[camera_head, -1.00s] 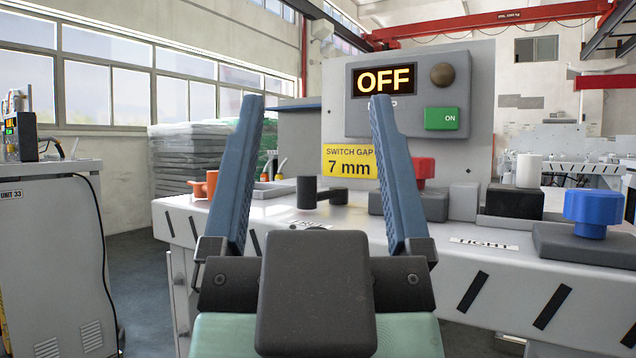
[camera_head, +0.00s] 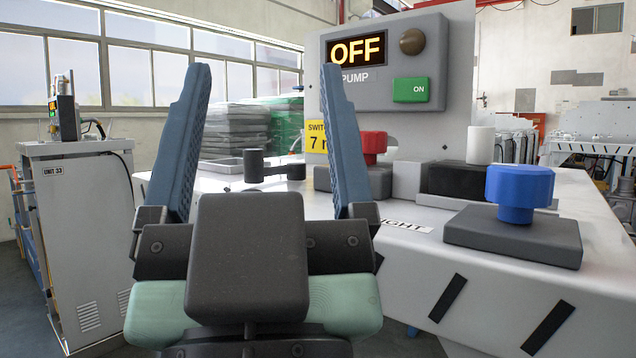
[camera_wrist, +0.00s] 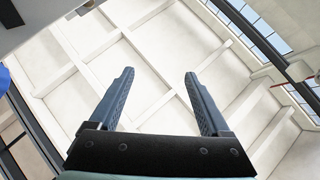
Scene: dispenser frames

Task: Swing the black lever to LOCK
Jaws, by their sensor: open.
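The black lever (camera_head: 275,169) is on the white bench top in the head view, with an upright round knob at its left end and a shorter round hub at its right end. It shows between the fingers of my gripper (camera_head: 265,72), beyond them and apart from them. My gripper is open and empty, its blue fingers pointing up, and it also shows in the wrist view (camera_wrist: 160,74). The wrist view does not show the lever. No LOCK mark can be read; my gripper hides part of the bench around the lever.
A blue knob (camera_head: 519,188) on a dark base stands at the right. A red knob (camera_head: 374,144), a white cylinder (camera_head: 480,145) on a black block and a panel reading OFF (camera_head: 357,50) with a green ON button (camera_head: 410,90) stand behind. A grey cabinet (camera_head: 80,230) is at left.

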